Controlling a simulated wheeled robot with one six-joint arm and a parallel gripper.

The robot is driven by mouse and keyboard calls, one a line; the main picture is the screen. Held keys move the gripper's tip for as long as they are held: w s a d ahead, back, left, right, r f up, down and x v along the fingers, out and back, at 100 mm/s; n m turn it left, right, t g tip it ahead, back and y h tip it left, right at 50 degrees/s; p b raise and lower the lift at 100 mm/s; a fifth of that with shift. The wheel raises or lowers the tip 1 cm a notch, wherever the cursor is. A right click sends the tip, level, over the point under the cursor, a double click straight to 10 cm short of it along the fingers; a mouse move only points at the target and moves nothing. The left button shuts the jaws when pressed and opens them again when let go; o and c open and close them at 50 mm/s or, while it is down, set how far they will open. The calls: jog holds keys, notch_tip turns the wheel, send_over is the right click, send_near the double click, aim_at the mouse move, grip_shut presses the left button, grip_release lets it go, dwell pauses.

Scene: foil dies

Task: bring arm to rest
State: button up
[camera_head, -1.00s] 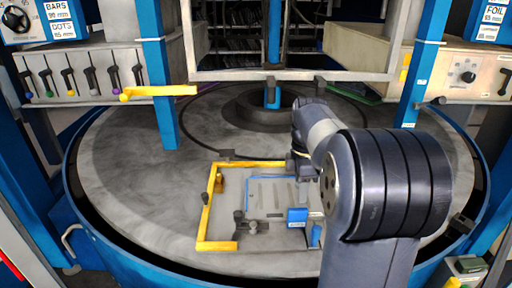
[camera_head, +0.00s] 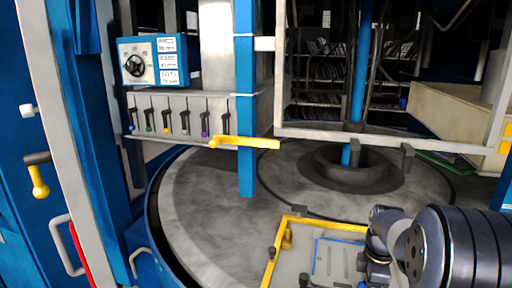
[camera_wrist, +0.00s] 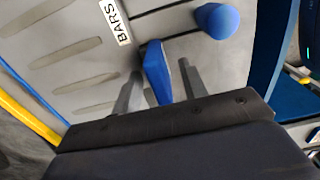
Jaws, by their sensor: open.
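My arm (camera_head: 465,250) reaches in from the lower right in the head view, and its bent wrist part is over the yellow-edged frame (camera_head: 330,225) on the round grey table. My gripper (camera_wrist: 160,90) shows in the wrist view as two grey fingers standing apart. A blue lever-like piece (camera_wrist: 155,70) appears between them; I cannot tell whether they touch it. A blue round knob (camera_wrist: 217,20) is just beyond. The fingertips are hidden in the head view.
A yellow handle (camera_head: 245,142) sticks out by the blue post (camera_head: 245,100) left of centre. A panel with several small levers (camera_head: 180,115) is at the left. The round grey table (camera_head: 200,215) is clear left of the frame. A beige box (camera_head: 445,120) stands at the right.

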jog(key=shift+f, duration=0.15)
jog(key=shift+f+b, duration=0.3)
jog(key=shift+b, duration=0.15)
notch_tip(320, 180, up, 11)
jog(key=shift+f, duration=0.1)
notch_tip(320, 180, down, 10)
jog(key=shift+f, duration=0.15)
jog(key=shift+p, duration=0.55)
notch_tip(320, 180, up, 8)
jog(key=p, duration=0.4)
jog(key=shift+f, duration=0.15)
